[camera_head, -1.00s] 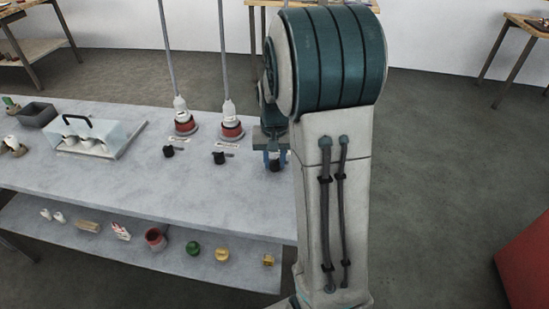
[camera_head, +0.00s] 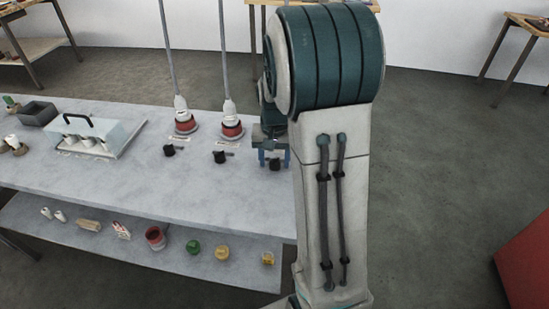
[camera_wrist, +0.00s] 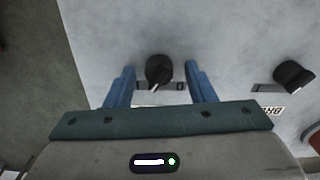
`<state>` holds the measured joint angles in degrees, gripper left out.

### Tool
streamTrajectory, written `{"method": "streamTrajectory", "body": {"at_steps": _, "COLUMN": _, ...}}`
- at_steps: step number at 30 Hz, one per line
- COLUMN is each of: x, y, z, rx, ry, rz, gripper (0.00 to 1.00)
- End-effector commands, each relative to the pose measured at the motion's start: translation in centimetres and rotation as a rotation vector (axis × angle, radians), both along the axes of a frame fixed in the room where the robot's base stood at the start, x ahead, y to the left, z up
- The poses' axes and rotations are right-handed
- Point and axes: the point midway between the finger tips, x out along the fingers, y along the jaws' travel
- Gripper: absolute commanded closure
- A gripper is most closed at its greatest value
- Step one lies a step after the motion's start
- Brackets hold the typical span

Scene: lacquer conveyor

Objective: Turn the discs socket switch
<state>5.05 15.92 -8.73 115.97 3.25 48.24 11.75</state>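A black rotary switch knob (camera_wrist: 158,70) with a pale pointer line sits on the grey bench top, between and slightly beyond my fingers in the wrist view. In the head view the same knob (camera_head: 275,164) is the rightmost of three, by the bench's right end. My gripper (camera_wrist: 160,80) is open, with one blue finger on each side of the knob and gaps between. In the head view my gripper (camera_head: 275,157) is partly hidden by my arm. A second knob (camera_wrist: 293,77) has an upside-down, partly cut-off label. I cannot tell which switch is for the discs socket.
Two red-and-white tools (camera_head: 184,122) (camera_head: 231,127) stand behind the other knobs (camera_head: 169,150) (camera_head: 219,157), with cables rising upward. A clear-covered tray (camera_head: 97,137) and dark bin (camera_head: 38,113) stand left. Small items fill the lower shelf (camera_head: 130,225). The bench front is clear.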

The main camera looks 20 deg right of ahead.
Motion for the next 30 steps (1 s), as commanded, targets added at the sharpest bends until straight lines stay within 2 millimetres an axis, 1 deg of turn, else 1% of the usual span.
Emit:
{"method": "streamTrajectory", "body": {"at_steps": 5, "x": 0.0, "y": 0.0, "z": 0.0, "rx": 0.000, "ry": 0.001, "rz": 0.000, "gripper": 0.50}}
{"method": "streamTrajectory", "body": {"at_steps": 8, "x": 0.0, "y": 0.0, "z": 0.7, "rx": 0.000, "ry": -0.001, "rz": 0.001, "gripper": 0.50}}
{"method": "streamTrajectory", "body": {"at_steps": 11, "x": 0.1, "y": 0.0, "z": 2.1, "rx": 0.000, "ry": -0.003, "rz": 0.001, "gripper": 0.50}}
{"method": "streamTrajectory", "body": {"at_steps": 21, "x": 0.1, "y": 0.0, "z": 9.8, "rx": -0.001, "ry": -0.004, "rz": 0.001, "gripper": 0.50}}
{"method": "streamTrajectory", "body": {"at_steps": 24, "x": 0.0, "y": 0.0, "z": 11.6, "rx": 0.000, "ry": -0.003, "rz": 0.001, "gripper": 0.50}}
{"method": "streamTrajectory", "body": {"at_steps": 27, "x": 0.0, "y": 0.0, "z": 12.8, "rx": 0.000, "ry": -0.002, "rz": 0.001, "gripper": 0.50}}
{"method": "streamTrajectory", "body": {"at_steps": 30, "x": 0.0, "y": 0.0, "z": 13.5, "rx": 0.000, "ry": -0.001, "rz": 0.001, "gripper": 0.50}}
